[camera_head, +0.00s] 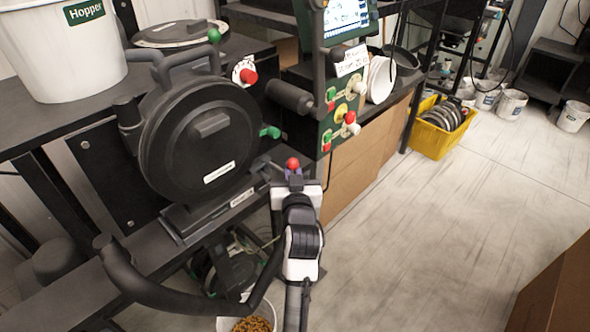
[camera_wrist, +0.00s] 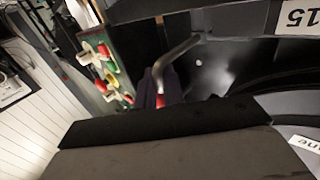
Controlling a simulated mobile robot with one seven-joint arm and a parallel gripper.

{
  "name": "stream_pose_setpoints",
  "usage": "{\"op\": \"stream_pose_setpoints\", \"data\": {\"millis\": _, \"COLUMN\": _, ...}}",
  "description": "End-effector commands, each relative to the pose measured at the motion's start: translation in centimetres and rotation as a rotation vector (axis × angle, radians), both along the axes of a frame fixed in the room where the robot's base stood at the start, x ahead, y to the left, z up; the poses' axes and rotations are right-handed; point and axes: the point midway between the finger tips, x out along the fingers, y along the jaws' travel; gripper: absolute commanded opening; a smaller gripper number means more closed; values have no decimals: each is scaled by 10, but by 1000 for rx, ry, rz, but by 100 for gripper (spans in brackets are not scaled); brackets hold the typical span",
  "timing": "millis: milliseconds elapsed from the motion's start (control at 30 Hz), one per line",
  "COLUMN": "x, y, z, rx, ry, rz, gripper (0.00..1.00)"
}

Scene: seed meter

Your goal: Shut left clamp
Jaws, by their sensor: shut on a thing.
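The round black meter housing (camera_head: 203,140) stands on the bench in the head view, with a white label on its front. A lever with a red knob (camera_head: 292,163) is at its lower right; I cannot tell from a label whether this is the left clamp. My gripper (camera_head: 293,176) is at this knob, with its purple fingers shut on the lever. In the wrist view my gripper (camera_wrist: 160,92) has red between its fingers, and a bent grey rod (camera_wrist: 177,60) runs from there to the dark housing. The fingers and wrist partly hide the lever.
A green knob (camera_head: 270,132) sits just above the grip. A control panel (camera_head: 343,115) with coloured buttons is to the right. A white hopper bucket (camera_head: 65,50) stands at upper left.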

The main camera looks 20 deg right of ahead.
Motion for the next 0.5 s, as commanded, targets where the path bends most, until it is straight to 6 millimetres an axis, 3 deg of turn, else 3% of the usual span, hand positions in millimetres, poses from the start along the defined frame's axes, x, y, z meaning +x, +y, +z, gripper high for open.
{"op": "stream_pose_setpoints", "data": {"millis": 33, "x": 1, "y": 7, "z": 13, "rx": -5, "ry": -29, "rz": 12, "gripper": 0}}
{"op": "stream_pose_setpoints", "data": {"millis": 367, "x": 2, "y": 8, "z": 13, "rx": -5, "ry": -29, "rz": 16, "gripper": 0}}
{"op": "stream_pose_setpoints", "data": {"millis": 400, "x": 2, "y": 8, "z": 13, "rx": -5, "ry": -29, "rz": 16, "gripper": 11}}
{"op": "stream_pose_setpoints", "data": {"millis": 500, "x": 1, "y": 8, "z": 13, "rx": -6, "ry": -29, "rz": 15, "gripper": 24}}
